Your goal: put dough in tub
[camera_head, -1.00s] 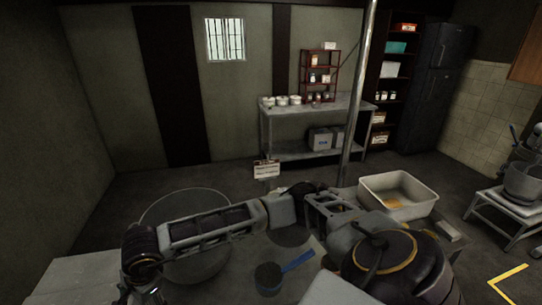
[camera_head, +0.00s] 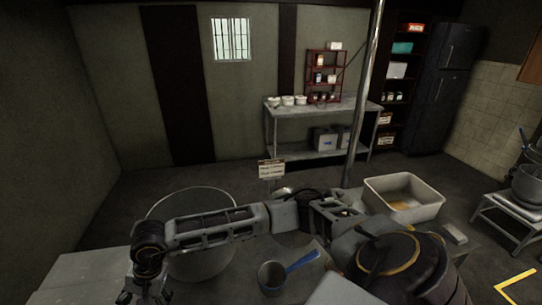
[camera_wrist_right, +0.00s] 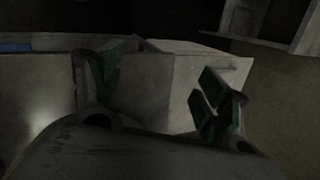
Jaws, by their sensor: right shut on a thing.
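A pale rectangular tub (camera_head: 374,196) stands at the right in the head view, with yellow-orange material (camera_head: 402,204) on its floor. I cannot tell whether that is dough. My right arm crosses from the lower right to the lower left, where my right gripper (camera_head: 146,293) points down near a grey table. In the right wrist view the green-padded fingers of the right gripper (camera_wrist_right: 163,90) stand apart, in front of pale grey surfaces. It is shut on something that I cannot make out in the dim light. My left gripper is not in view.
A large round see-through vessel (camera_head: 207,268) stands behind my arm. A small pan (camera_head: 271,277) with a blue handle lies in front. The grey table (camera_head: 75,275) fills the lower left. A metal pole (camera_head: 361,110) rises behind, before a back shelf table (camera_head: 310,113).

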